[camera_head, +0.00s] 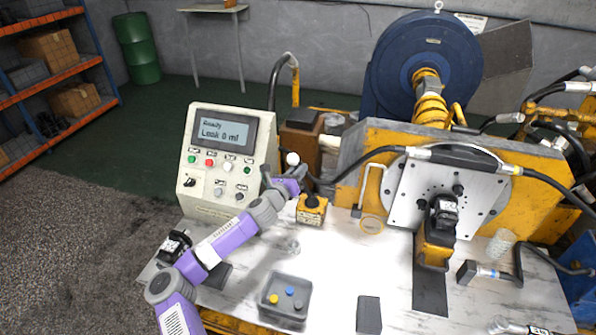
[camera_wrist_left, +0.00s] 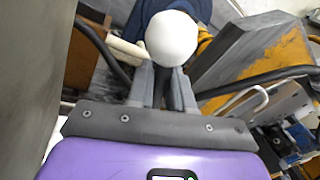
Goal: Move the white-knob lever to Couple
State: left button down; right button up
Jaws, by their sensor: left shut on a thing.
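The white-knob lever shows its round white knob (camera_head: 292,158) just right of the control console; the knob looms large in the left wrist view (camera_wrist_left: 171,38). A small yellow block (camera_head: 311,210) sits on the bench just below and right of it and seems to be the lever's base. My left gripper (camera_head: 284,178) reaches in from the left, its fingers closed around the dark lever shaft just under the knob. In the left wrist view the two grey fingers (camera_wrist_left: 162,84) stand either side of the shaft. No Couple marking is readable. My right gripper is not in view.
The console (camera_head: 217,160) reads "Ready, Leak 0 ml". A grey tray (camera_head: 285,297) with coloured caps lies in front. Black hoses and a curved yellow-tipped pipe (camera_head: 294,75) are close by.

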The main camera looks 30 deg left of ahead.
pick_arm(q)
jog(key=shift+d, duration=0.1)
jog(key=shift+w+d+r+m+p, duration=0.15)
jog(key=shift+d+r+m+p, duration=0.25)
jog(key=shift+d+m+p, duration=0.25)
jog(key=w+d+m+g+y+p, duration=0.1)
jog(key=w+d+m+p, duration=0.1)
jog(key=d+m, duration=0.5)
jog(key=shift+d+f+g+p, duration=0.3)
jog(key=shift+d+f+p, duration=0.15)
jog(key=shift+d, duration=0.35)
jog(key=c, duration=1.2)
grip_release()
jog(key=shift+d, duration=0.1)
jog(key=shift+o, duration=0.2)
